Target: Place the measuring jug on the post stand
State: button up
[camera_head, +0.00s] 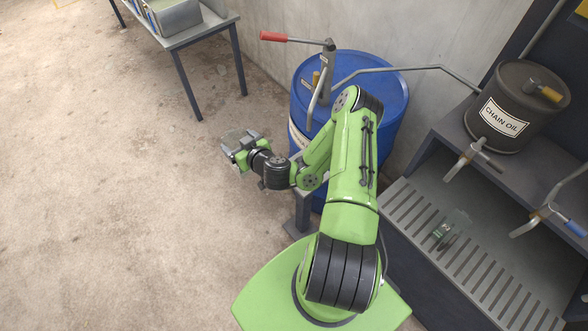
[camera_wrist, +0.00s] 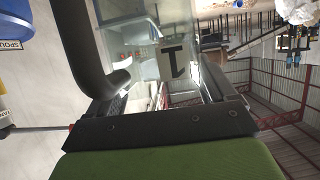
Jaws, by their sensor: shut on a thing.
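My gripper (camera_head: 236,148) hangs over open floor left of the blue drum in the head view. In the wrist view it is shut on the clear measuring jug (camera_wrist: 140,40). The jug has a dark "1" mark on a pale patch and what looks like a dark curved handle at its left. The jug can hardly be made out in the head view. A grey post with a flat foot (camera_head: 299,224), which looks like the post stand, stands beside the blue drum, right of and below my gripper. My arm hides part of it, and its top is unclear.
The blue drum (camera_head: 385,85) carries a pump with a red-handled lever (camera_head: 288,38). At right, a chain oil drum (camera_head: 510,105) stands on a shelf above a slatted tray (camera_head: 480,255), with a small clear item (camera_head: 443,232) on it. A table (camera_head: 203,33) stands at top left. Left floor is clear.

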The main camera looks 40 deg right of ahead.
notch_tip(320, 180, down, 23)
jog(key=s+n+y+b, duration=0.2)
jog(key=n+y+b, duration=0.15)
jog(key=b, duration=2.75)
jog(key=s+d+r+m+h+p, duration=0.1)
jog(key=d+r+m+h+p, duration=0.1)
jog(key=d+r, duration=0.75)
jog(key=s+d+r+m+h+p, duration=0.1)
jog(key=d+r, duration=0.3)
jog(key=d, duration=1)
notch_tip(320, 180, down, 10)
jog(key=b, duration=0.2)
jog(key=shift+s+d+f, duration=0.15)
jog(key=shift+d, duration=0.1)
jog(key=shift+f, duration=0.1)
